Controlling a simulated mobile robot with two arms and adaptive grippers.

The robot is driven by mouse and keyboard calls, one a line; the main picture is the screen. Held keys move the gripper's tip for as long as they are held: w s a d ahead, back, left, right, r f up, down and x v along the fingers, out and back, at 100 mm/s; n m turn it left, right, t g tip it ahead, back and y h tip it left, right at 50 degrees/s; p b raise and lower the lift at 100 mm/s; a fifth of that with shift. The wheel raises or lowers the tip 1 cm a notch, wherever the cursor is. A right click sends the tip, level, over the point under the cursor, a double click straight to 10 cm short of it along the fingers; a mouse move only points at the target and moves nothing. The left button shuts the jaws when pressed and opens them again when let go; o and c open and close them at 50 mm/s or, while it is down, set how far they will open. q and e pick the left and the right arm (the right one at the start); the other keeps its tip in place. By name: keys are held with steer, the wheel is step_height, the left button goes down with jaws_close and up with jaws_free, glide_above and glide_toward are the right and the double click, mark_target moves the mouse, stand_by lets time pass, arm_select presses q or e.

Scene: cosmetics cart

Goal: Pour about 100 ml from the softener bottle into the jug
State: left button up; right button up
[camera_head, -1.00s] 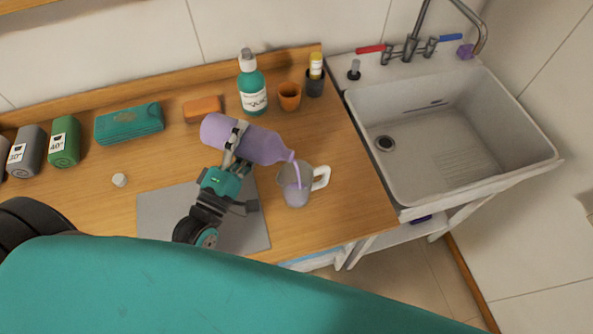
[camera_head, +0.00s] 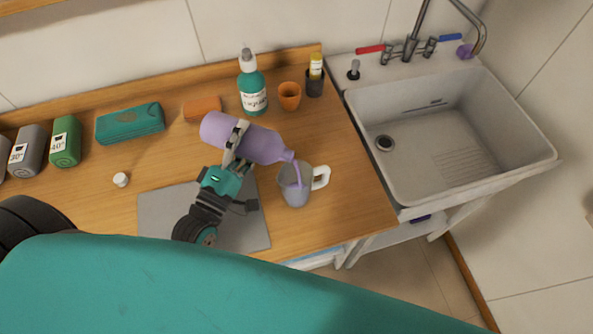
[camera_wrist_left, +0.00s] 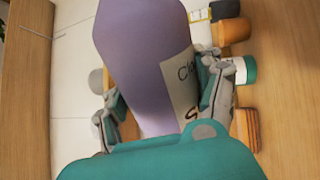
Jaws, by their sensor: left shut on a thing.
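The lilac softener bottle (camera_head: 262,145) is tilted, nearly lying, with its mouth pointing right and down over the jug. It also fills the middle of the left wrist view (camera_wrist_left: 145,60). My left gripper (camera_head: 236,146) is shut around the bottle's body and holds it above the counter. The grey jug (camera_head: 293,190) stands on the counter with its white handle to the right. A thin lilac stream (camera_head: 297,172) runs from the bottle mouth into the jug. The liquid level inside is too small to tell. My right gripper is not in view.
A teal spray bottle (camera_head: 253,88), an orange cup (camera_head: 289,96) and a dark holder with a yellow-topped item (camera_head: 315,76) stand behind. The sink (camera_head: 455,135) is to the right.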

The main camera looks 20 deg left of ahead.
arm_select(q)
steer(key=shift+r+m, duration=0.15)
steer(key=shift+m, duration=0.25)
stand_by(1.4)
